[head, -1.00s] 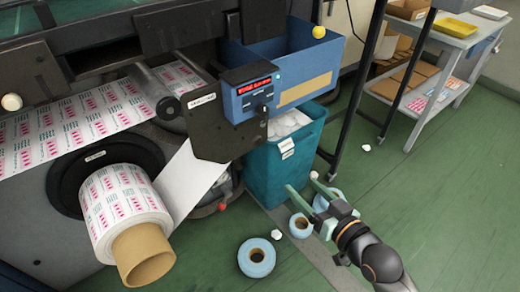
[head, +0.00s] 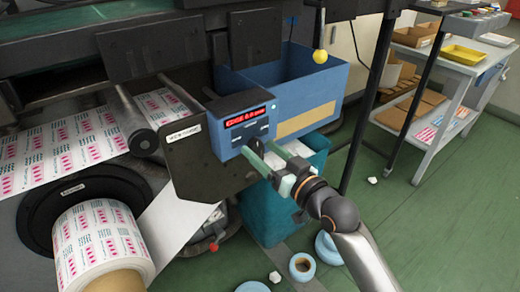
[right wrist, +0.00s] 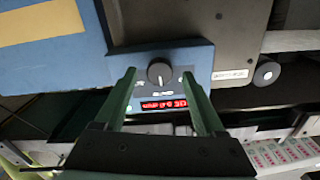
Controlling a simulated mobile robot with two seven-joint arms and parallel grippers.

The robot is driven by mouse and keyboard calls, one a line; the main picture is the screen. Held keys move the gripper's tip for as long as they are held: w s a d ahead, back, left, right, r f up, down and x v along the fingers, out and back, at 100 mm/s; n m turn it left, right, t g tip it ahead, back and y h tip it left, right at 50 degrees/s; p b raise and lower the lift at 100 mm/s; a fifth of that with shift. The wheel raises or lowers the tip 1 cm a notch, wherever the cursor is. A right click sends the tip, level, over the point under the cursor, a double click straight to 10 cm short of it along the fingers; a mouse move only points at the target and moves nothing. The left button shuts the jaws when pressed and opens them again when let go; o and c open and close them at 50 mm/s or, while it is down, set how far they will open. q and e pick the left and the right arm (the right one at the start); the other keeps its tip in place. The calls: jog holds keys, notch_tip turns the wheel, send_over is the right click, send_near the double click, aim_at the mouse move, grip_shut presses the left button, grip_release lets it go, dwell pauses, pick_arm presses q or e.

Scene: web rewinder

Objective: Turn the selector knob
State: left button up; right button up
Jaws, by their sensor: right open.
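The selector knob (right wrist: 159,73) is a round black knob with a light pointer mark on a blue control panel (right wrist: 195,58), beside a red lit display (right wrist: 164,103). In the right wrist view it lies between and just beyond the tips of my right gripper (right wrist: 163,78), which is open with green fingers. In the head view the right gripper (head: 262,152) is at the front of the blue panel (head: 228,142), and its fingers partly hide the knob (head: 258,158). Whether the fingers touch the knob I cannot tell. My left gripper is not in view.
A dark plate (head: 190,165) carries the panel. A blue bin (head: 315,75) stands behind it and a teal bin (head: 262,215) below. A printed label roll (head: 95,240) is at lower left. A grey shelf table (head: 455,65) stands at right. Blue rolls (head: 302,266) lie on the green floor.

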jog(key=shift+w+a, duration=0.4)
jog(key=shift+w, duration=0.15)
jog(key=shift+c, duration=0.4)
grip_shut()
